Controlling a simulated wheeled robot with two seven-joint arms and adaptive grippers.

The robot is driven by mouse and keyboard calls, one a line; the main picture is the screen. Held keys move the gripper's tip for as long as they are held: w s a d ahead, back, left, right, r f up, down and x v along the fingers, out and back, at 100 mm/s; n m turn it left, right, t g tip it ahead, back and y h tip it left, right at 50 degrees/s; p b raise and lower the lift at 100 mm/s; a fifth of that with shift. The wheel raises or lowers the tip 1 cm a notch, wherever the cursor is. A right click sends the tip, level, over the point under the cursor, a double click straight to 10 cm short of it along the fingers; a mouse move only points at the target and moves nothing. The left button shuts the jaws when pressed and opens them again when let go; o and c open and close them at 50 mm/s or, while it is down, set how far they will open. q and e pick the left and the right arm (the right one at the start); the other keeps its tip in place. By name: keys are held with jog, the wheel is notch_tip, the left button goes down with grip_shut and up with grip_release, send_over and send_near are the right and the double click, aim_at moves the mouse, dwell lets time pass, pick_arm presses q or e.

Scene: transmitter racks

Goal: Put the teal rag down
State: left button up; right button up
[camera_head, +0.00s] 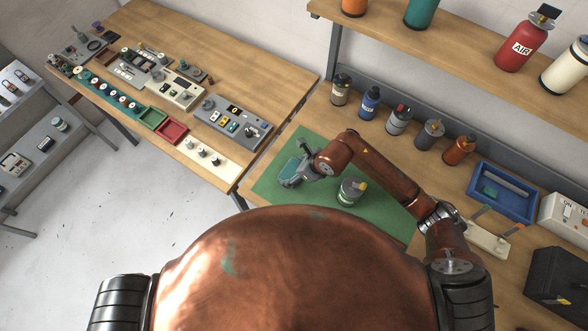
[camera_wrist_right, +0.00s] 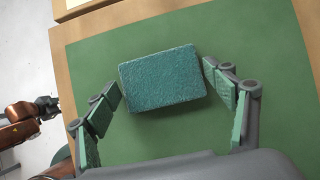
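The teal rag (camera_wrist_right: 162,79) is a flat rectangular block with a rough surface. It lies on or just over the green mat (camera_wrist_right: 240,30); a small height gap cannot be told. In the head view the rag (camera_head: 289,171) shows at the mat's upper left part, partly hidden by my right gripper (camera_head: 300,172). In the wrist view my right gripper (camera_wrist_right: 163,85) has its fingers spread on both sides of the rag, with narrow gaps at its edges. My left gripper does not show in the head view.
Several bottles, including a blue bottle (camera_head: 369,103), line the bench back. A blue tray (camera_head: 500,194) stands right. The left table (camera_head: 225,75) holds control panels.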

jog(key=shift+o, duration=1.3)
jog(key=shift+r, duration=0.1)
jog(key=v, duration=1.2)
jog(key=shift+b, duration=0.4)
